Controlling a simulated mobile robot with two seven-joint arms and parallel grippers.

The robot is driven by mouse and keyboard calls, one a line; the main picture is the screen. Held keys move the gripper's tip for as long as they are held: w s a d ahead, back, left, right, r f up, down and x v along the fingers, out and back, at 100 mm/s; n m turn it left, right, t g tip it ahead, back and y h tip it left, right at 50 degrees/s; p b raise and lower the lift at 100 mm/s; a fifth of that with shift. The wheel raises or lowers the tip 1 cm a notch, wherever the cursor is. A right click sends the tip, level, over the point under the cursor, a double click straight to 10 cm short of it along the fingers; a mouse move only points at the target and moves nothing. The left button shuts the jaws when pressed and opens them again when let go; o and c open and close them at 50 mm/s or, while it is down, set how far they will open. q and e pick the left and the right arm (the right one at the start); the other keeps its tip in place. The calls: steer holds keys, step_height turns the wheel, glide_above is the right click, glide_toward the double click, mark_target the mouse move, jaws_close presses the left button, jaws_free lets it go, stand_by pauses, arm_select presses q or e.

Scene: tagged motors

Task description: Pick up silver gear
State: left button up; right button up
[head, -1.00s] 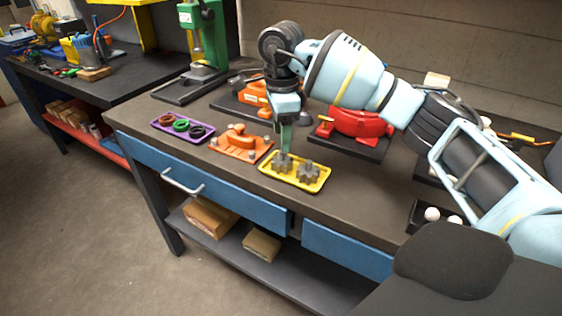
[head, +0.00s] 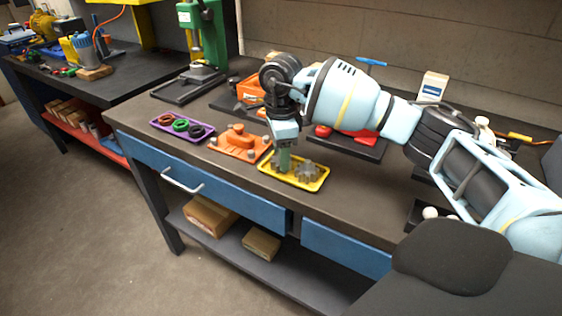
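A yellow tray (head: 318,186) lies near the front edge of the workbench. One silver gear (head: 308,172) shows in its right part. In the earlier frame a second silver gear lies left of it; now my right gripper (head: 284,170) covers that spot. The gripper points straight down into the left part of the tray, with its fingertips at gear height. The fingers are seen edge-on, so I cannot tell whether they are open or shut on the hidden gear. My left gripper is not in view.
Left of the yellow tray sit an orange fixture plate (head: 238,143) and a purple tray (head: 182,127) with coloured rings. A red part on a black base (head: 352,146) stands behind my gripper. A black box with white balls (head: 430,213) is at the right.

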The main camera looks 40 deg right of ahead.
steer(key=c, duration=0.5)
steer(key=shift+r, duration=0.15)
steer(key=shift+c, duration=0.2)
steer(key=shift+r, duration=0.5)
step_height(320, 180, up, 2)
steer(key=shift+r, duration=0.2)
steer(key=s+a+r+b, duration=0.1)
steer(key=s+a, duration=0.7)
steer(key=s, duration=0.5)
steer(key=shift+s+r, duration=0.15)
steer(key=shift+s, duration=0.25)
steer(key=shift+a, duration=0.1)
